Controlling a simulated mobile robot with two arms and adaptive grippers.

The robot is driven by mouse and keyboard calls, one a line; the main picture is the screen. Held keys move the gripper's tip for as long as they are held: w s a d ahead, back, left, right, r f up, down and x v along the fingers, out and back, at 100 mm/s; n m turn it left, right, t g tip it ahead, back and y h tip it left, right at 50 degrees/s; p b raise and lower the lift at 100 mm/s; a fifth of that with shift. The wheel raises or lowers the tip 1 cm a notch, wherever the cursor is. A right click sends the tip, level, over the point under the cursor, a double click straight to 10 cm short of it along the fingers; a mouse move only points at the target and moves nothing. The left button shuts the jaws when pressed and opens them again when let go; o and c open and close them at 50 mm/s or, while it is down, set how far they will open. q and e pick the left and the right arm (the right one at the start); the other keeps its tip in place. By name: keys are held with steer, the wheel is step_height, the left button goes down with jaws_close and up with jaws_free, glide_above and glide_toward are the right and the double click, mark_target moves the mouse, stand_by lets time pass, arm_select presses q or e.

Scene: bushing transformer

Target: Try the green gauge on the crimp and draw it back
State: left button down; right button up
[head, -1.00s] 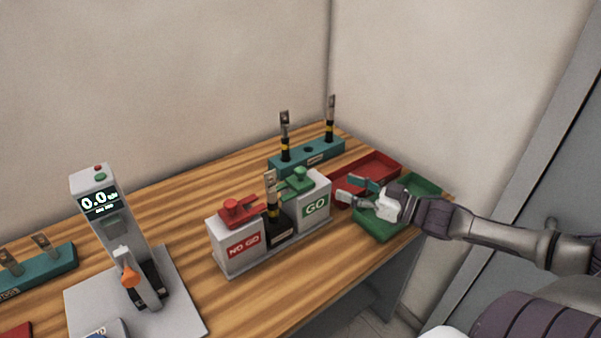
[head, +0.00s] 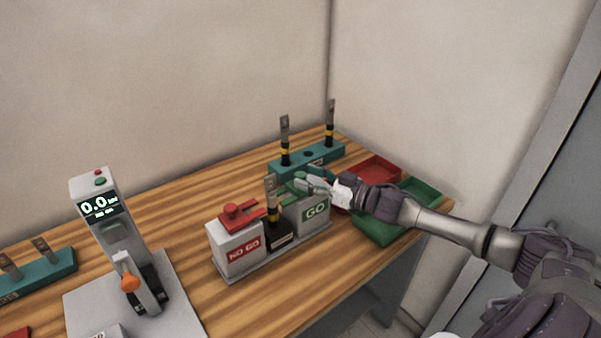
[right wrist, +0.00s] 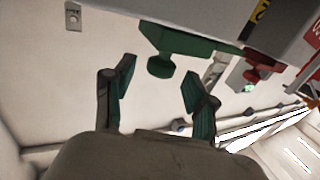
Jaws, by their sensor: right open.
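The green gauge (head: 287,189) lies on top of the white GO block (head: 313,213), partly hidden by my right gripper. In the right wrist view, the green gauge (right wrist: 182,42) shows its round knob between my open fingers, with gaps on both sides. My right gripper (head: 311,181) is open and empty at the gauge. The crimp is on the upright cable end (head: 271,190) with a metal lug and a yellow band, in a black holder between the GO and NO GO blocks. My left gripper is out of view.
The red gauge (head: 238,213) lies on the NO GO block (head: 239,250), left of the cable end. A teal rack (head: 290,168) with two cable ends stands behind. Red (head: 378,168) and green (head: 375,231) trays lie right. A tester (head: 115,235) reading 0.0 stands left.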

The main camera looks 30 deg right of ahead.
steer(key=shift+x, duration=1.4)
jaws_close()
